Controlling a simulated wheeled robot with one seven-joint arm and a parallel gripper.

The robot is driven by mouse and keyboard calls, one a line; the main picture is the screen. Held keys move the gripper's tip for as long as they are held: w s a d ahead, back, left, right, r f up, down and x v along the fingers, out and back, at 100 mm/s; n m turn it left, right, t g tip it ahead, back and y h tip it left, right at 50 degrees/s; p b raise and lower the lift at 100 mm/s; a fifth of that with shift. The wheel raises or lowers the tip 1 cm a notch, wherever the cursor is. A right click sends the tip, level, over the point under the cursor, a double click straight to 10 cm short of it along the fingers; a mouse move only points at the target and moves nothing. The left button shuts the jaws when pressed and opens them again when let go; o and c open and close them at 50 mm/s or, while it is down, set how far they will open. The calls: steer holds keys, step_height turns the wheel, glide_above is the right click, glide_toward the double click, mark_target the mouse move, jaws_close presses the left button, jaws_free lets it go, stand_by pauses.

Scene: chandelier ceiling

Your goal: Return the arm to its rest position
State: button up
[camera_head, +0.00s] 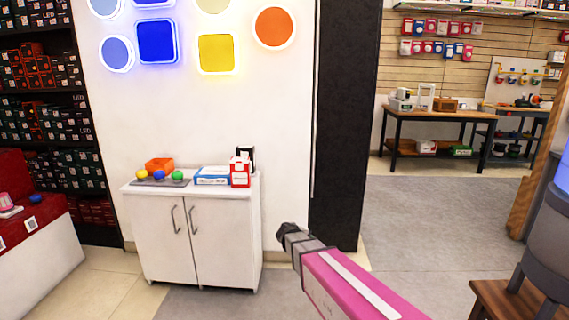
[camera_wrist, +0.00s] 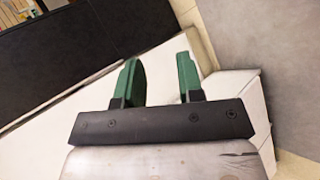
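My gripper (camera_wrist: 160,78) shows in the wrist view with its two green fingers apart and nothing between them. Behind the fingers are a white surface, a pale floor and a dark panel. In the head view my pink arm (camera_head: 345,285) reaches up from the bottom edge, with a dark grey end to the right of the white cabinet (camera_head: 192,240). The gripper's fingers cannot be made out in the head view.
On the cabinet are an orange bin (camera_head: 159,165), several coloured balls on a dark tray (camera_head: 160,182), a blue-and-white box (camera_head: 212,175) and a red-and-white box (camera_head: 240,172). A black pillar (camera_head: 345,130) stands behind my arm. Grey floor (camera_head: 425,220) is clear at right; a wooden stool (camera_head: 495,301) stands lower right.

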steer(key=s+d+m+g+y, duration=0.3)
steer(key=s+d+m, duration=0.1)
steer(key=s, duration=0.7)
steer(key=s+d+m+g+y, duration=0.4)
steer(key=s+d+m, duration=0.1)
steer(key=s, duration=0.6)
steer(key=shift+s+m, duration=0.15)
steer(key=shift+m, duration=0.65)
steer(key=shift+a+f, duration=0.1)
steer(key=shift+a, duration=0.05)
